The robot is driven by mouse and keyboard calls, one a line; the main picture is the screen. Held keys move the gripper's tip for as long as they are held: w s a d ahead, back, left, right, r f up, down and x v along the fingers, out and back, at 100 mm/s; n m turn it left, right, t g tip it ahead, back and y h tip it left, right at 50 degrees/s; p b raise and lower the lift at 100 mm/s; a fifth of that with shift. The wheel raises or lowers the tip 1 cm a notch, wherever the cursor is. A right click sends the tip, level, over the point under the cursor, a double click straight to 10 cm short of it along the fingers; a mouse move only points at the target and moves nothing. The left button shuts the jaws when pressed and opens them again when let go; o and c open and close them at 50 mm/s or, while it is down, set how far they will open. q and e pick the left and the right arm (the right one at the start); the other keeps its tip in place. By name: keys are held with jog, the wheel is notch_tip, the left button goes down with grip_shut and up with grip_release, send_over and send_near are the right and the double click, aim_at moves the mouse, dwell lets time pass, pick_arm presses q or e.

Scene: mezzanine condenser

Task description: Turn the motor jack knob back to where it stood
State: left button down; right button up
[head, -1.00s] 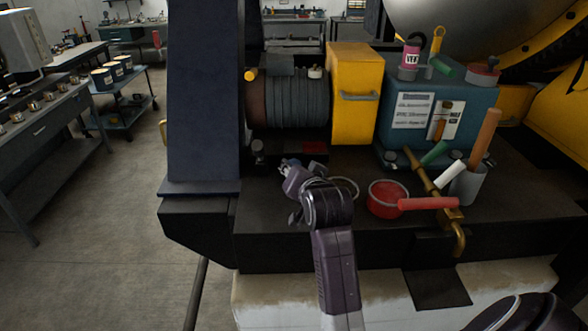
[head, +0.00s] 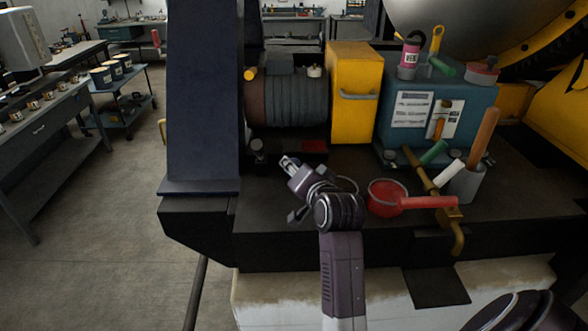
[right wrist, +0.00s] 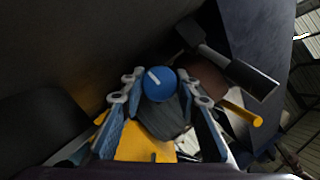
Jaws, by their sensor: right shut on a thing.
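The jack knob (right wrist: 160,84) is a round blue cap with a white pointer line, seen in the right wrist view. The line runs from near the cap's middle toward its upper left there. My right gripper (right wrist: 158,90) is shut on the knob, with a finger on either side of it. In the head view my right gripper (head: 288,163) is at the front foot of the ribbed grey motor (head: 288,102); the knob cannot be made out there. My left gripper is not in view.
A dark blue post (head: 203,95) stands left of the motor and a yellow box (head: 355,95) right of it.

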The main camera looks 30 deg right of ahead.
aim_at(295, 163)
jog(key=o, duration=1.2)
jog(key=shift+c, duration=0.2)
notch_tip(295, 163, up, 10)
jog(key=shift+a+f, duration=0.1)
jog(key=shift+d, duration=0.2)
